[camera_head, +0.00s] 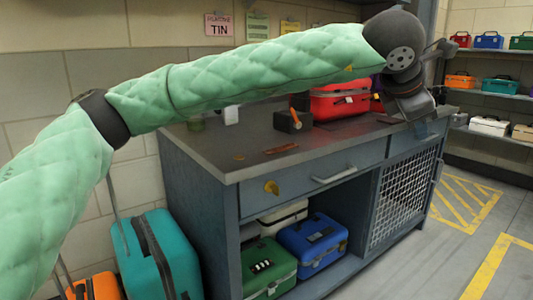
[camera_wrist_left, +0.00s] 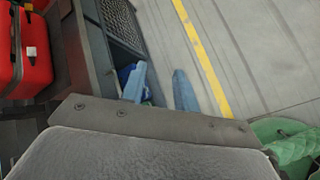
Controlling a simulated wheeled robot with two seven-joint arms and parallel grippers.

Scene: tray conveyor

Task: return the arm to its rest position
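My left arm, in a green quilted cover, stretches across the head view from the lower left to the upper right. My left gripper (camera_head: 420,128) hangs at its end, over the right part of the workbench (camera_head: 225,158); its fingers are hard to make out there. In the left wrist view the two blue fingers of the gripper (camera_wrist_left: 160,84) stand apart with nothing held between them. Beyond them are the bench front and the floor. My right gripper is in neither view.
A red toolbox (camera_head: 335,104) stands on the bench, behind my forearm; a red box (camera_wrist_left: 32,50) shows in the wrist view. Blue (camera_head: 312,243) and green (camera_head: 268,268) cases sit on the lower shelf. A teal case (camera_head: 158,255) stands left. Floor at right is clear.

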